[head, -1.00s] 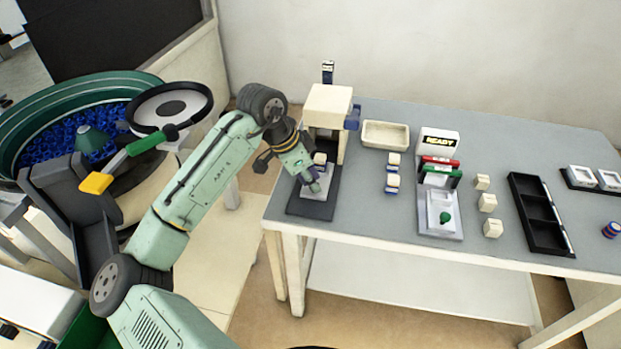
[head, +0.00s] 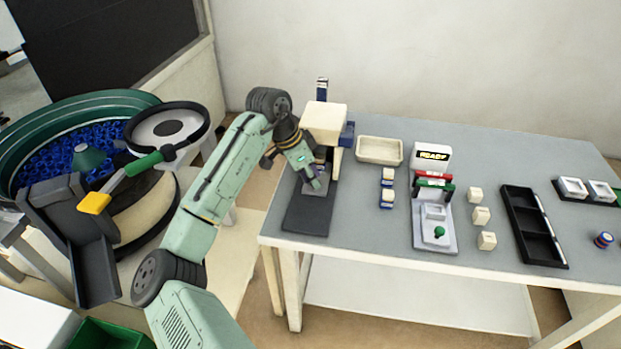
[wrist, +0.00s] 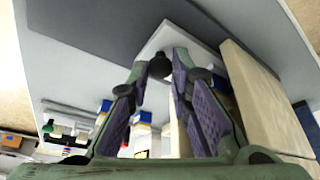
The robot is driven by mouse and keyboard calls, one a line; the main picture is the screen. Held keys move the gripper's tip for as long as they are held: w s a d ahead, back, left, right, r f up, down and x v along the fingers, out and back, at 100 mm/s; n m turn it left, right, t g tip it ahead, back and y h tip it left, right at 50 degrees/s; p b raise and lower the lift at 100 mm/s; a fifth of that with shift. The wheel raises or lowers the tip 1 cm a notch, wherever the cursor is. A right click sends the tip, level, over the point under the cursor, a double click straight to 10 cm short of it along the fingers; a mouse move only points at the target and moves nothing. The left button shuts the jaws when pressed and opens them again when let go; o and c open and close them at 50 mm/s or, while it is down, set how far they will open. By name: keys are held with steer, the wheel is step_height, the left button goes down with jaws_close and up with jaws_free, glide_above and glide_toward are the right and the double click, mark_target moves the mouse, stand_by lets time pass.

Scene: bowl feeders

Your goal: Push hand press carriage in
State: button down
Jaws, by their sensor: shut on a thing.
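The hand press (head: 324,122) stands at the left end of the grey table, with a cream head, a blue side part and a long dark base (head: 306,218). Its carriage (head: 317,188), a grey plate, sits on the base toward the press head, and the front of the base is bare. My gripper (head: 315,181) reaches down at the carriage's front and hides part of it. In the wrist view, my gripper (wrist: 158,72) is shut on the carriage's dark round knob (wrist: 160,64), with the pale carriage plate (wrist: 182,38) beyond.
A cream tray (head: 379,151) and small blue-and-white parts (head: 387,190) stand right of the press. Further right are a fixture (head: 434,232) with a READY sign (head: 432,154), pale blocks (head: 481,216) and a black tray (head: 533,228). A bowl feeder (head: 85,150) stands left.

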steer(key=c, duration=1.4)
jaws_free()
steer(key=shift+w, duration=0.25)
steer(key=shift+c, duration=0.2)
steer(key=v, duration=0.7)
steer(key=shift+r, duration=0.25)
steer(key=shift+s+f, duration=0.1)
steer(key=shift+s, duration=0.05)
